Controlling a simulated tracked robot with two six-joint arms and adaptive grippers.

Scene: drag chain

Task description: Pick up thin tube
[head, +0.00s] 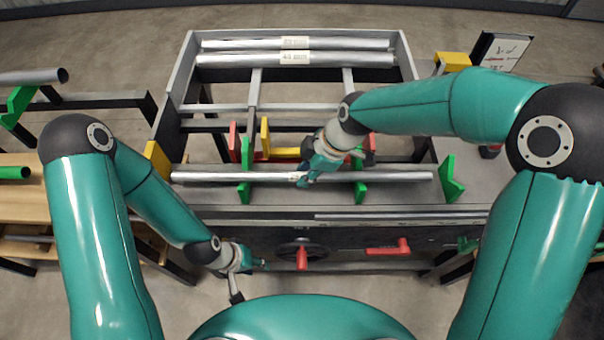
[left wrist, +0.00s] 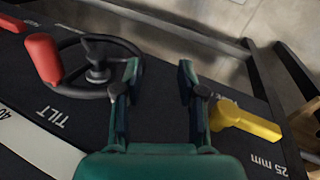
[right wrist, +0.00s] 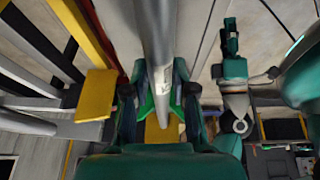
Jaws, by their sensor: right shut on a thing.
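A grey metal tube (head: 390,177) lies crosswise near the front of the frame, at the green V supports (head: 244,190). A white label shows on it in the right wrist view, where the tube (right wrist: 157,35) runs between the fingers. My right gripper (head: 303,179) is shut on the tube near its middle; the right wrist view shows its fingers (right wrist: 160,95) on both sides. My left gripper (head: 264,264) is open and empty in front of the frame. In the left wrist view its fingers (left wrist: 159,80) are apart, between a handwheel (left wrist: 97,65) and a yellow lever (left wrist: 246,121).
Two labelled grey tubes (head: 340,61) lie at the back of the frame. Red and yellow uprights (head: 265,135) stand behind the held tube. A red-handled wheel (head: 302,256) and red lever (head: 390,248) are on the front panel. Another tube (head: 35,77) lies far left.

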